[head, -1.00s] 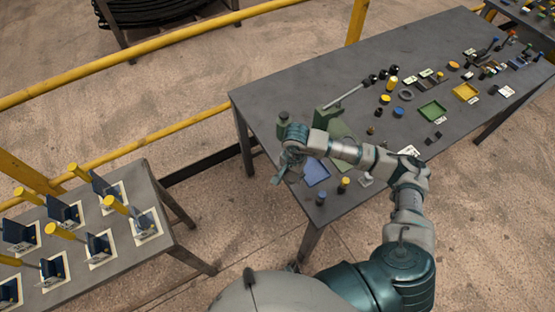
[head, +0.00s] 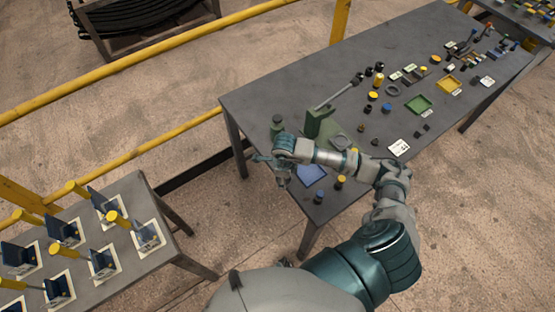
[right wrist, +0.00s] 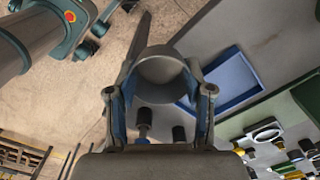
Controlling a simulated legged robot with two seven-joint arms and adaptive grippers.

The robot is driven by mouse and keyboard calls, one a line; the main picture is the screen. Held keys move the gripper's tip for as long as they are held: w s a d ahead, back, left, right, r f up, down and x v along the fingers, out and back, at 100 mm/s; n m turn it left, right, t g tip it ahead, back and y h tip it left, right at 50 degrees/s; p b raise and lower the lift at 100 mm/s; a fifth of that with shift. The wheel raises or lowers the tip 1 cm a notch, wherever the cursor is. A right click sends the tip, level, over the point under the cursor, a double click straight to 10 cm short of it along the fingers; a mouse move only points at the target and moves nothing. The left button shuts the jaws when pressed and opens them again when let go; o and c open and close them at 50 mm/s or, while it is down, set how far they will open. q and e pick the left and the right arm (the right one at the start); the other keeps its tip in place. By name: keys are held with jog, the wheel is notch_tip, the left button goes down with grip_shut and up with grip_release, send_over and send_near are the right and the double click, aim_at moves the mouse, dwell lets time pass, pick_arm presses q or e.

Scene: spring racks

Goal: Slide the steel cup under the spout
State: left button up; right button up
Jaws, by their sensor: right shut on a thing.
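My right gripper (right wrist: 160,100) is shut on the steel cup (right wrist: 163,72), a grey round cup held between the two fingers in the right wrist view. In the head view my right gripper (head: 272,168) is at the near left end of the long grey table (head: 290,82), left of the blue tray (head: 312,174); the cup cannot be made out there. I cannot make out a spout. My left gripper is out of view.
The blue tray also shows right of the cup in the right wrist view (right wrist: 225,82). Small knobs (head: 319,197) stand near the front edge. A yellow rail (head: 120,85) runs behind.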

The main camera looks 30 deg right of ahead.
jog(key=w+d, duration=0.1)
jog(key=w, duration=0.2)
jog(key=w+d, duration=0.1)
jog(key=w, duration=0.2)
jog(key=w+d+f, duration=0.1)
jog(key=w+d, duration=0.1)
jog(key=w, duration=0.2)
jog(key=shift+p, duration=0.3)
notch_tip(320, 180, down, 3)
jog(key=shift+s+a+f, duration=0.1)
jog(key=shift+f, duration=0.2)
jog(key=o, duration=1)
jog(key=shift+o, duration=0.2)
jog(key=shift+r, duration=0.1)
notch_tip(320, 180, up, 12)
